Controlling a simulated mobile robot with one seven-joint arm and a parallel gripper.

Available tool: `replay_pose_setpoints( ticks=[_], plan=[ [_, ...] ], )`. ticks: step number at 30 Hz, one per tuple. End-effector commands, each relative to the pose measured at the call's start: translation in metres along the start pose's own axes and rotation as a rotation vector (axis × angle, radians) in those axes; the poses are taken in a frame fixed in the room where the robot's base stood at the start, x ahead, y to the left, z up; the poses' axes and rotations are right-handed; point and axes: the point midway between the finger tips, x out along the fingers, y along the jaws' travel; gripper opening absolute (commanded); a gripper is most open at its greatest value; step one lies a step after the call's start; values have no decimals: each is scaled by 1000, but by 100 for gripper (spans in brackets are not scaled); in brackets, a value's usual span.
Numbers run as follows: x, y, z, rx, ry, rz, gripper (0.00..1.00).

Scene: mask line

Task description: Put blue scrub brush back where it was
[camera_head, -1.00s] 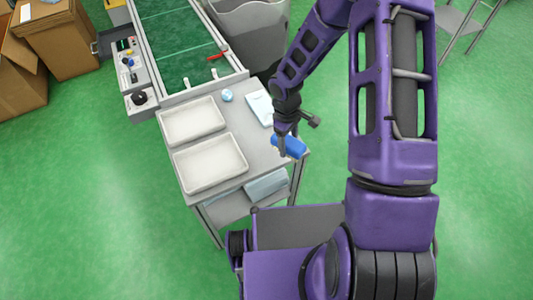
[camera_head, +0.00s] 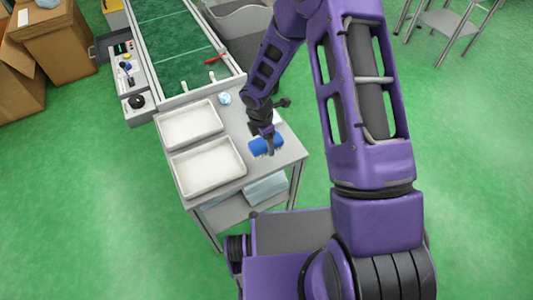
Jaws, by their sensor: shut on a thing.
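The blue scrub brush (camera_head: 262,146) is at my gripper (camera_head: 270,147), over the right part of the grey table (camera_head: 285,154). My gripper is shut on the brush and covers part of it. The brush lies sideways, to the right of the nearer white tray. I cannot tell whether it touches the tabletop.
Two white trays, a farther one (camera_head: 187,124) and a nearer one (camera_head: 240,172), fill the table's left side. A light blue round item (camera_head: 224,98) sits behind. A green conveyor (camera_head: 172,45) adjoins the table's back. Bare tabletop shows near the right front edge.

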Motion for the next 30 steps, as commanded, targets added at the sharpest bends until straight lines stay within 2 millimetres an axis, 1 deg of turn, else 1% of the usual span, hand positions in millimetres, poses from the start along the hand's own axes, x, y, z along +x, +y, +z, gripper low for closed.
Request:
replay_pose_setpoints(
  ticks=[1, 5, 7, 12, 14, 20, 24, 25, 29, 30],
  plan=[
    [8, 0, -1, 0, -1, -2, 12],
    [15, 0, -1, 2, 0, 0, 12],
    [23, 0, -3, 2, 0, -1, 12],
    [47, 0, -6, 1, 0, -1, 12],
    [50, 0, -6, 2, 0, 0, 12],
    [49, 0, -5, 3, 0, 1, 12],
    [54, 0, -6, 3, 0, 0, 12],
    [53, 0, -6, 3, 0, 0, 68],
    [52, 0, -6, 3, 0, 0, 91],
    [52, 0, -6, 3, 0, 0, 94]
  ],
)
